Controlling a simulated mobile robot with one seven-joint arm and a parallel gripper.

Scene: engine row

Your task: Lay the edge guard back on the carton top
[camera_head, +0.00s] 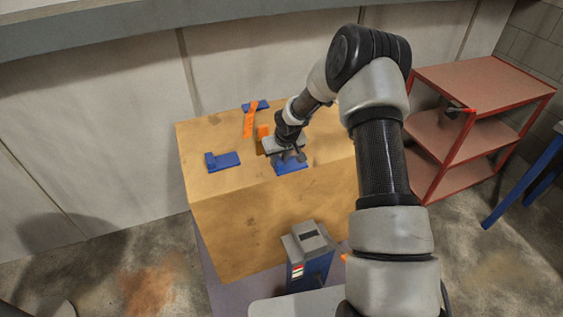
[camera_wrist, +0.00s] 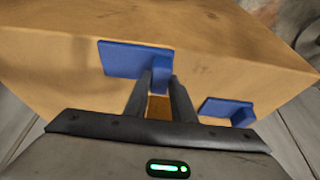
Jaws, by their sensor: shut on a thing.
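The tan carton (camera_head: 235,215) stands in the middle of the head view, its flat top up. My gripper (camera_head: 290,156) is over the front part of that top and is shut on a blue edge guard (camera_head: 292,168). In the wrist view the guard (camera_wrist: 125,59) sticks out to the left of my fingertips (camera_wrist: 160,78). The fingers and arm hide part of it. I cannot tell whether it touches the carton. A second blue guard (camera_head: 222,161) lies on the carton top to the left, also in the wrist view (camera_wrist: 228,110). A third (camera_head: 262,105) is at the back edge.
An orange strap (camera_head: 249,121) lies near the back of the carton top, left of my arm. A red shelf cart (camera_head: 480,75) stands at the right. A pale wall (camera_head: 90,120) is close behind the carton. Bare floor (camera_head: 145,275) shows at the lower left.

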